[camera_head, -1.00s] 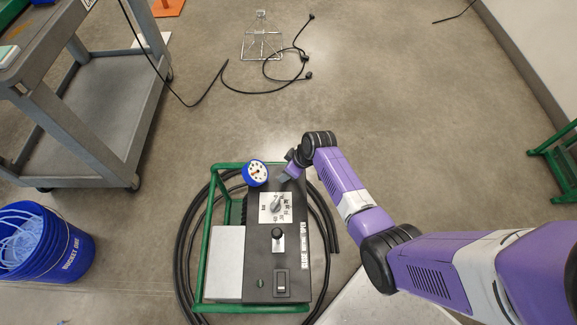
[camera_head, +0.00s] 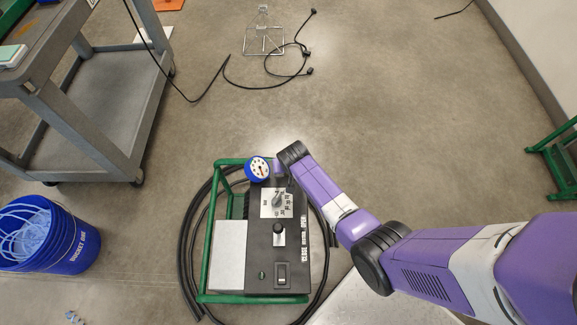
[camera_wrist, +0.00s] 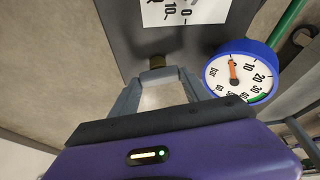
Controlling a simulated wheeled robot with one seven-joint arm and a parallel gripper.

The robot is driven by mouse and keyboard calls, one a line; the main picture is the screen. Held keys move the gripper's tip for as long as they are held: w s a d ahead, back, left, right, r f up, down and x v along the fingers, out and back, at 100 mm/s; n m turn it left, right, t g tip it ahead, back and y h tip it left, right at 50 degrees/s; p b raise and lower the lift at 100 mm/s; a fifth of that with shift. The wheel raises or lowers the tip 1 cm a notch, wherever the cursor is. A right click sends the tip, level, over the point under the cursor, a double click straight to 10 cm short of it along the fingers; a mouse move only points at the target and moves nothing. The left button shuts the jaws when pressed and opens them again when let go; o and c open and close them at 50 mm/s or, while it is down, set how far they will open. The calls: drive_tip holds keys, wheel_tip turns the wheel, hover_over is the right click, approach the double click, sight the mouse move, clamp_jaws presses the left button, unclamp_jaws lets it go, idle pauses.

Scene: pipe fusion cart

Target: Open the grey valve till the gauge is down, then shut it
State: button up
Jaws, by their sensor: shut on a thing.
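The blue-rimmed gauge (camera_head: 258,169) stands at the top end of the black control box. In the wrist view the gauge (camera_wrist: 238,74) shows an orange needle pointing up, at about the zero end of the scale, before the 10. My gripper (camera_wrist: 160,76) is shut on the grey valve at the box's end face. In the head view my gripper (camera_head: 280,171) is mostly hidden behind my wrist, right of the gauge.
The black box (camera_head: 262,262) has a dial plate, a black-knobbed lever and a switch, inside a green frame (camera_head: 206,250) ringed by black hose. A blue bucket (camera_head: 75,245) and grey cart (camera_head: 110,110) stand left. The floor above the box is largely clear, with a cable and wire stand farther off.

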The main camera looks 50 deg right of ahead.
drive_tip(key=shift+m, duration=0.6)
drive_tip(key=o, duration=1.4)
drive_tip(key=shift+p+v, duration=1.1)
drive_tip(key=shift+v, duration=2.75)
drive_tip(key=shift+w+a, duration=0.15)
